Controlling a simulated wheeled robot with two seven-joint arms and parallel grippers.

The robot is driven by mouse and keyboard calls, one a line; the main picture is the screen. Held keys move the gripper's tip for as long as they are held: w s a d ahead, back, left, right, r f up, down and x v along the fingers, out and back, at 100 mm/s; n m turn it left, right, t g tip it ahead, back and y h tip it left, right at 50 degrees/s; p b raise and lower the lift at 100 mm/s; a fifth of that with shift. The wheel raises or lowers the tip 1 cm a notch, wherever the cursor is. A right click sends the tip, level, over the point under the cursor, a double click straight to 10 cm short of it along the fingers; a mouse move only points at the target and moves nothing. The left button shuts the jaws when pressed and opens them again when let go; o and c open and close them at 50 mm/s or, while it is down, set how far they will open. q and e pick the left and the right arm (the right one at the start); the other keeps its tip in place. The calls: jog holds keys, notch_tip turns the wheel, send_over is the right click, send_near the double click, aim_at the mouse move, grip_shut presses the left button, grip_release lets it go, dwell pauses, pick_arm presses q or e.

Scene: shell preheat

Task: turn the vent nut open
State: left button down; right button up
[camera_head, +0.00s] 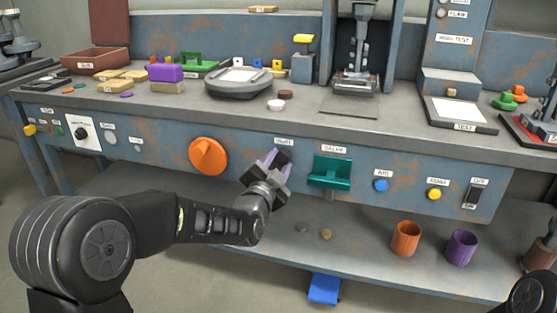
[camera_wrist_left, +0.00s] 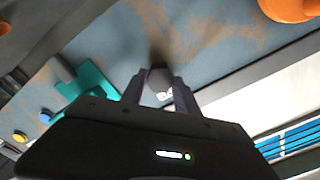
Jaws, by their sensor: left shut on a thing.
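My left gripper (camera_head: 274,160) reaches the blue front panel of the bench just under the vent label (camera_head: 283,142). Its fingers also show in the left wrist view (camera_wrist_left: 161,88), pointing at the panel. They are shut on a small grey piece, the vent nut (camera_wrist_left: 161,80), which sits between the fingertips against the panel. In the head view the gripper hides the nut, so how far it is turned cannot be told. My right gripper is not in view; only a dark part of my arm shows at the bottom right.
An orange knob (camera_head: 208,156) is left of the gripper and a green valve handle (camera_head: 330,172) close on its right. Blue (camera_head: 381,185) and yellow (camera_head: 434,194) buttons are further right. Orange (camera_head: 406,239) and purple (camera_head: 461,248) cups stand on the lower shelf.

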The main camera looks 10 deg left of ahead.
pick_arm(q)
jog(key=m+p, duration=0.1)
jog(key=m, duration=0.3)
jog(key=shift+m+p, duration=0.55)
jog(key=shift+m, duration=0.45)
jog(key=c, duration=0.9)
grip_release()
jog(key=shift+s, duration=0.1)
